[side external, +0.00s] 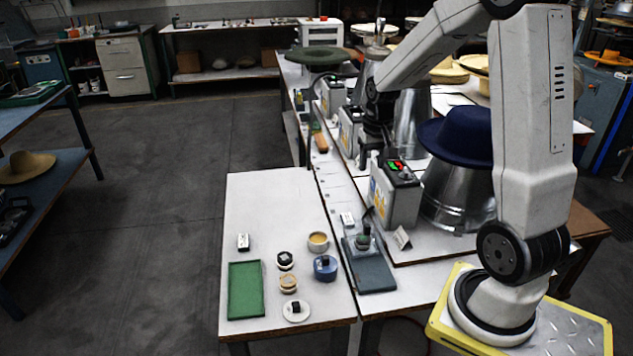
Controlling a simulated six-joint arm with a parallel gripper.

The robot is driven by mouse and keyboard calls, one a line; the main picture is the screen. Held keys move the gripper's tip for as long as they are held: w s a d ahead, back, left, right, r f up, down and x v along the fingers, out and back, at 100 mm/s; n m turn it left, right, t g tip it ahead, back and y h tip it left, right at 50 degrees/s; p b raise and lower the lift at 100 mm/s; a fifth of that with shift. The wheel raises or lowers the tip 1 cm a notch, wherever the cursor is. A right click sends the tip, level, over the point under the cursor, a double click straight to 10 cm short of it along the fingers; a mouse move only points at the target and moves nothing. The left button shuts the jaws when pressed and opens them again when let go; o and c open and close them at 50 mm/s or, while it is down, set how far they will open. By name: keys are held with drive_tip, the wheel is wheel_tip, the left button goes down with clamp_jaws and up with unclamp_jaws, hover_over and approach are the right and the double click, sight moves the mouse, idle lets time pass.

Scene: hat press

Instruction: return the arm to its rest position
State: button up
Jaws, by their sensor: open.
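My arm stands on a yellow-edged base plate at the right. It rises, bends at the top edge of the picture, and its forearm slopes down to the left. My gripper (369,152) is the dark part below the wrist, pointing down over the long bench behind the nearest control box (396,195). Its jaws are open, with nothing visibly held. The fingertips are small and dark against the bench, so their exact gap is hard to see.
A navy hat (455,136) sits on a metal cone (455,195) close to my arm. The front table holds a green tray (233,292), a blue pot (325,268), a tan-filled cup (318,242) and a saucer (289,317). A dark-based stand (376,275) is beside them. The left floor is clear.

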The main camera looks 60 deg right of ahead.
drive_tip(key=s+a+f+n, duration=0.1)
drive_tip(key=a+n, duration=0.1)
drive_tip(key=a, duration=0.5)
drive_tip(key=s+a+f+n+t, duration=0.1)
drive_tip(key=s+a+n, duration=0.1)
drive_tip(key=a, duration=0.5)
drive_tip(key=s+a+f+n+t, duration=0.1)
drive_tip(key=a+f+n, duration=0.1)
drive_tip(key=a+n, duration=0.2)
drive_tip(key=a, duration=0.3)
drive_tip(key=shift+s+a, duration=0.3)
drive_tip(key=shift+a, duration=0.05)
